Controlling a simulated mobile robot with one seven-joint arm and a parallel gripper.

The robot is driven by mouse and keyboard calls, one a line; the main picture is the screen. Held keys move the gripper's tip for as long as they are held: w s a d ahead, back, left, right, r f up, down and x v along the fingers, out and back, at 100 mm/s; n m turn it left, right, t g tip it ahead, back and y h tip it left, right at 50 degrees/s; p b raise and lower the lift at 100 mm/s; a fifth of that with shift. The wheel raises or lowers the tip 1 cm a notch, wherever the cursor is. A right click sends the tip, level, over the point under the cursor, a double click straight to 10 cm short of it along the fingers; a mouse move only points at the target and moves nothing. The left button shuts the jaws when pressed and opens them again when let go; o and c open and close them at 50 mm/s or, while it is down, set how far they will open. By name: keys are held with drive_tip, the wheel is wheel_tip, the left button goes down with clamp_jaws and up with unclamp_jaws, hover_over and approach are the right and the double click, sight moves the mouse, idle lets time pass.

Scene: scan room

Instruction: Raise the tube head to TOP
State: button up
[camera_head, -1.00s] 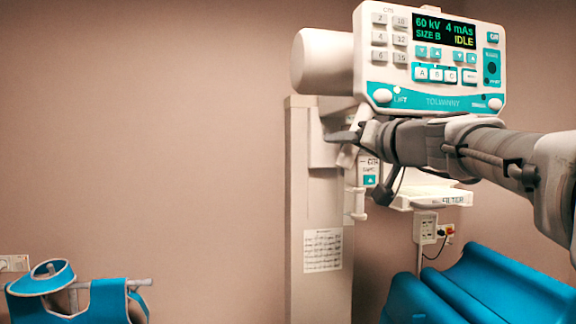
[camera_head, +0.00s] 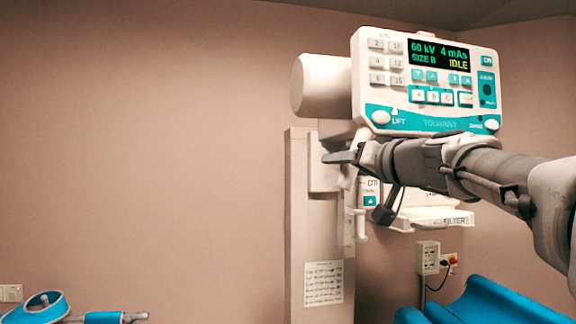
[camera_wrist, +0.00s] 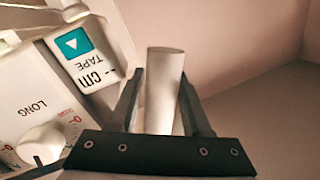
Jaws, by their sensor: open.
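The white tube head (camera_head: 322,86) with its grey-and-teal control panel (camera_head: 425,90) is at upper right in the head view, in front of a pale upright column (camera_head: 301,220). The panel reads "60 kV 4 mAs SIZE B IDLE" and has a knob marked LIFT. My gripper (camera_head: 343,157) is just below the panel's left end. In the wrist view, my open gripper (camera_wrist: 160,100) has its dark fingers either side of a white rounded post (camera_wrist: 164,95). Whether they touch it is unclear. The tape readout (camera_wrist: 82,55) is at left, upside down. No TOP mark is readable.
A ledge marked FILTER (camera_head: 440,220) sits under my arm. A wall socket box (camera_head: 428,258) with a cable is below it. A blue padded seat (camera_head: 490,302) is at lower right. A blue garment on a rail (camera_head: 40,308) is at lower left.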

drive_tip(key=b+v, duration=0.5)
drive_tip(key=v, duration=1.2)
drive_tip(key=shift+s, duration=0.25)
drive_tip(key=s+a+f+g+h, duration=0.1)
drive_tip(key=a+f+g, duration=0.2)
drive_tip(key=f, duration=0.8)
drive_tip(key=s+a+f+g+h, duration=0.2)
drive_tip(key=a+f+g, duration=0.1)
drive_tip(key=f, duration=0.9)
drive_tip(key=s+f+g+h, duration=0.2)
drive_tip(key=s+f, duration=0.3)
drive_tip(key=f, duration=0.5)
drive_tip(key=s+f+g+h, duration=0.2)
drive_tip(key=s+f, duration=0.3)
drive_tip(key=f, duration=0.5)
drive_tip(key=shift+d+f+g, duration=0.35)
drive_tip(key=shift+d+g, duration=0.05)
drive_tip(key=shift+d, duration=0.05)
drive_tip(key=shift+s, duration=0.1)
